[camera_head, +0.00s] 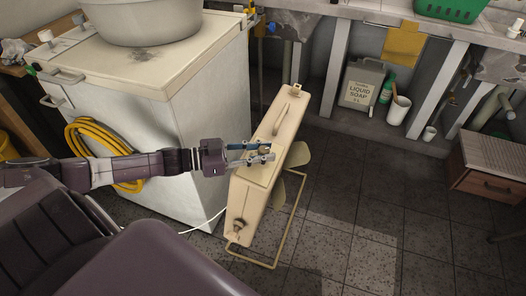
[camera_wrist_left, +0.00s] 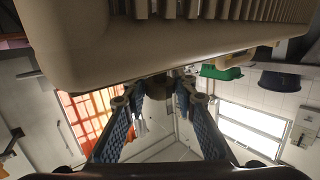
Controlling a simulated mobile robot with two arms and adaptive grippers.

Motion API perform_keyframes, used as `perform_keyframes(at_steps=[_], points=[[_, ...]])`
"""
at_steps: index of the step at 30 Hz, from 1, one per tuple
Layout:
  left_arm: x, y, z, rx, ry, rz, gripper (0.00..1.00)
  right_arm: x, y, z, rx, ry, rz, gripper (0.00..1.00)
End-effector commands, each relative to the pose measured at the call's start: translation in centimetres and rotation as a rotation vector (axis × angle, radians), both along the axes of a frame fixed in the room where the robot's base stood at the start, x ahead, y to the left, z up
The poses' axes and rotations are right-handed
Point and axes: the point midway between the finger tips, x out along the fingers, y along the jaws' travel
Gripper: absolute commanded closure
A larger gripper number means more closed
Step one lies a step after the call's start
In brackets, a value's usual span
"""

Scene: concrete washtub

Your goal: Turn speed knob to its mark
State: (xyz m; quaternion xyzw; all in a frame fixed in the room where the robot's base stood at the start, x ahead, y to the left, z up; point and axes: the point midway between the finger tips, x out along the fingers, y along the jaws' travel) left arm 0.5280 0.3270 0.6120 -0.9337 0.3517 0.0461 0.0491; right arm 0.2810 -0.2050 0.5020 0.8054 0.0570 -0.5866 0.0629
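A long cream machine body (camera_head: 248,196) stands on the floor beside the white cabinet; a handle (camera_head: 280,119) and a small end fitting (camera_head: 238,229) are on its top. My left gripper (camera_head: 264,152) is at a raised panel midway along this top. A small knob (camera_head: 265,149) shows between its fingers there. In the left wrist view, the dark round knob (camera_wrist_left: 158,88) sits between the fingertips, under the ribbed cream housing (camera_wrist_left: 90,55). The fingers are apart around it, with narrow gaps seeming to show at the sides. The knob's mark is not visible. My right gripper is not in view.
The white cabinet (camera_head: 205,110) with a grey basin (camera_head: 145,15) and a coiled yellow hose (camera_head: 98,140) stands left. A soap container (camera_head: 361,84) and white cup (camera_head: 398,110) are under the concrete tub. A wooden box (camera_head: 490,165) is right. The tiled floor between is clear.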

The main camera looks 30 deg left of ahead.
Motion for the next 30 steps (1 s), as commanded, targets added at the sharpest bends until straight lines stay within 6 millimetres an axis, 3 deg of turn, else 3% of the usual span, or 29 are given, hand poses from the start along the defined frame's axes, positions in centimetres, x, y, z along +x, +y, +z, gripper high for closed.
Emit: perform_keyframes(at_steps=[3,14,30], points=[[0.0,0.0,0.0,-0.001,-0.001,0.0,0.59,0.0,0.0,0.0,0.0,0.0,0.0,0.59],[-0.2,0.2,0.0,0.002,0.001,0.001,0.59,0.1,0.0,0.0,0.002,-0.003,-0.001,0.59],[-5.4,4.6,0.6,0.004,0.006,0.0,0.59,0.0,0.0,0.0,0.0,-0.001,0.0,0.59]])
